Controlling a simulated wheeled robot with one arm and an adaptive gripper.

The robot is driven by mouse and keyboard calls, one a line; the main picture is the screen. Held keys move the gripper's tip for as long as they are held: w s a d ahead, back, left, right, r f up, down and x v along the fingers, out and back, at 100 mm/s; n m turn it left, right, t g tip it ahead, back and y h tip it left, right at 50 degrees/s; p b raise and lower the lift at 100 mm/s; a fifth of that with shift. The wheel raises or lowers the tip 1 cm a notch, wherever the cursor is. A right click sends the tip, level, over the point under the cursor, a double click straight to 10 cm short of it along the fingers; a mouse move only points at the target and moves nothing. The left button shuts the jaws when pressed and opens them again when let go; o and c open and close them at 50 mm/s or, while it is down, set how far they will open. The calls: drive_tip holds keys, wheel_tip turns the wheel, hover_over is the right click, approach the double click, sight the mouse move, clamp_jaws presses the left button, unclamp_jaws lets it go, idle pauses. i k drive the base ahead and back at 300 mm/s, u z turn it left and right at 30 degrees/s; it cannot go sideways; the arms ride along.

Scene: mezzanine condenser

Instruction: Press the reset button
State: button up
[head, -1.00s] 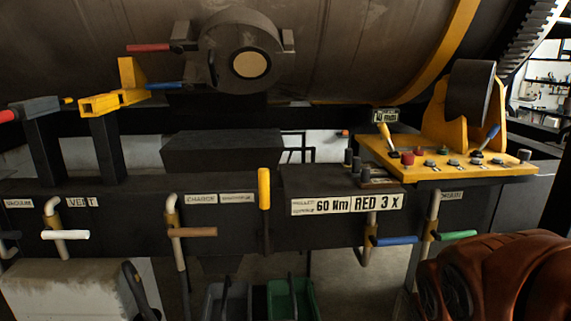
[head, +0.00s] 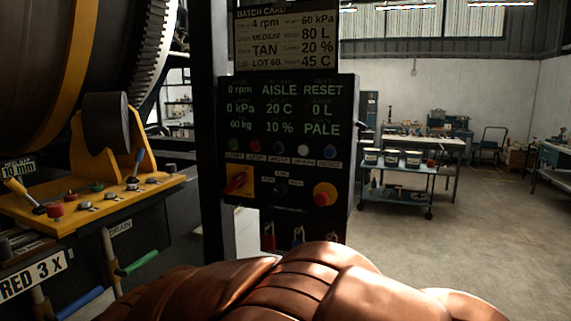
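A black control panel (head: 287,205) stands upright on a dark post, right of the drum. Its screen (head: 285,108) shows green text, with RESET at top right. Below the screen is a row of small buttons, including a green button (head: 233,145), a red button (head: 254,146), a white button (head: 278,147) and a blue button (head: 330,152). Their labels are too small to read, so I cannot tell which is the reset button. Lower are a red switch on a yellow plate (head: 238,182) and a red knob on a yellow base (head: 324,194).
A yellow console (head: 120,205) with levers and knobs is at left, beside the large drum (head: 45,60). A batch card (head: 286,35) hangs above the panel. A cart (head: 400,180) stands behind at right. Open floor (head: 440,245) lies to the right.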

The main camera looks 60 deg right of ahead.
sight(330, 152)
drive_tip(key=z, duration=1.95)
